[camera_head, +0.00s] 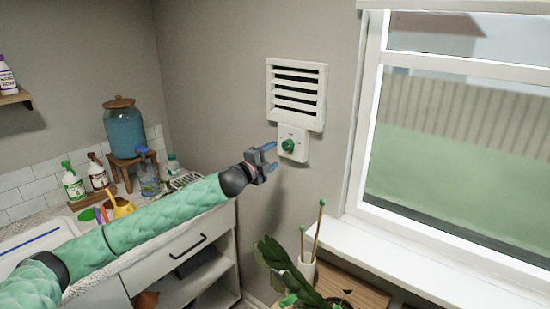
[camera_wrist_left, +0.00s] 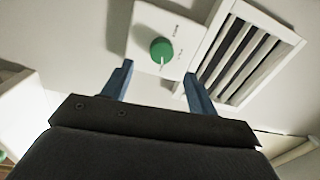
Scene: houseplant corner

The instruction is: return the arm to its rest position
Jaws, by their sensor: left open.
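My left arm, in a green quilted sleeve, reaches in from the left in the head view. My left gripper (camera_head: 270,161) is open and empty in front of the wall, just left of and below a white control plate with a green knob (camera_head: 288,146). In the left wrist view, the blue fingers of the gripper (camera_wrist_left: 158,90) are spread, and the green knob (camera_wrist_left: 162,51) shows beyond and between them, apart from both. My right gripper is in neither view.
A white slatted vent (camera_head: 297,94) is above the knob. A leafy plant (camera_head: 285,270) stands below right, near the window sill (camera_head: 400,262).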

